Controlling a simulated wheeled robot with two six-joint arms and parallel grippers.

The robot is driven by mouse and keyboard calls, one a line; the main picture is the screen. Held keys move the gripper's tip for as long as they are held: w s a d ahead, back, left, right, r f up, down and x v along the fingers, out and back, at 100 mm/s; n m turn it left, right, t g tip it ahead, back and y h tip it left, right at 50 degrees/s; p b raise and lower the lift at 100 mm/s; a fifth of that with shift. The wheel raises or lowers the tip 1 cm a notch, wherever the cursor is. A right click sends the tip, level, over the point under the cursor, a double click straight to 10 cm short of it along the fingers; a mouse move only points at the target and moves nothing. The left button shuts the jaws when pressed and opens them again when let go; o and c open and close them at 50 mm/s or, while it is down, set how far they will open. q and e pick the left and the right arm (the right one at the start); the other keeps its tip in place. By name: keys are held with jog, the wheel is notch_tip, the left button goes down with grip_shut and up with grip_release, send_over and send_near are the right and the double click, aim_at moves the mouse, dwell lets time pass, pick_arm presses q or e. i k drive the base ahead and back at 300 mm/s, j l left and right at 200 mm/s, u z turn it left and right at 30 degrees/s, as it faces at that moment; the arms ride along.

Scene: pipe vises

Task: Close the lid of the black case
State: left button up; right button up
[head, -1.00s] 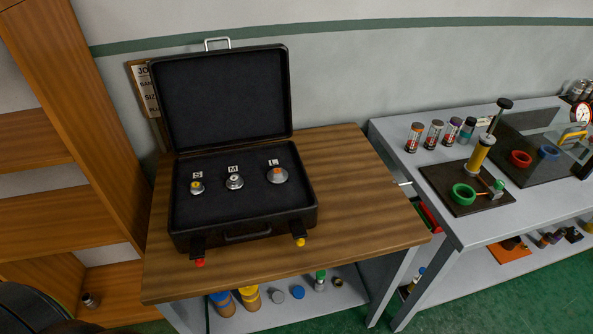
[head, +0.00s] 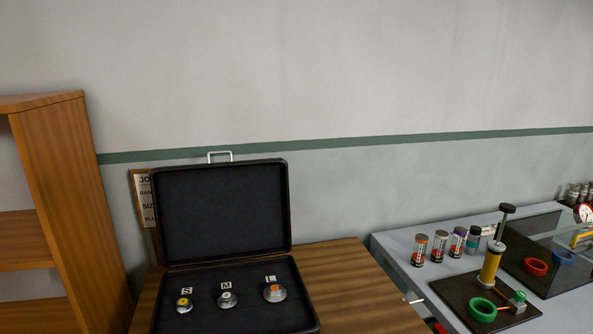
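The black case (head: 300,312) stands on the wooden table, and its front part is cut off by the bottom edge of the head view. Its lid (head: 222,212) is open and upright, with a metal handle (head: 220,156) on its top edge. Three metal pieces lie in the dark lining by labels S (head: 184,305), M (head: 227,300) and L (head: 274,292). Neither of my grippers is in view.
The wooden tabletop (head: 355,290) is bare right of the case. A grey bench (head: 408,280) farther right holds several small jars (head: 440,246), a dark plate with a green ring (head: 482,309), and a clear-sided box. A wooden shelf (head: 62,190) stands at left; a paper sign (head: 143,200) is behind the lid.

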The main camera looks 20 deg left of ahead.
aim_at(209, 212)
jog(key=l+u, duration=0.1)
jog(key=u, duration=0.25)
jog(key=i+l+u, duration=0.1)
jog(key=u, duration=0.3)
jog(key=l+u, duration=0.1)
jog(key=u, duration=0.25)
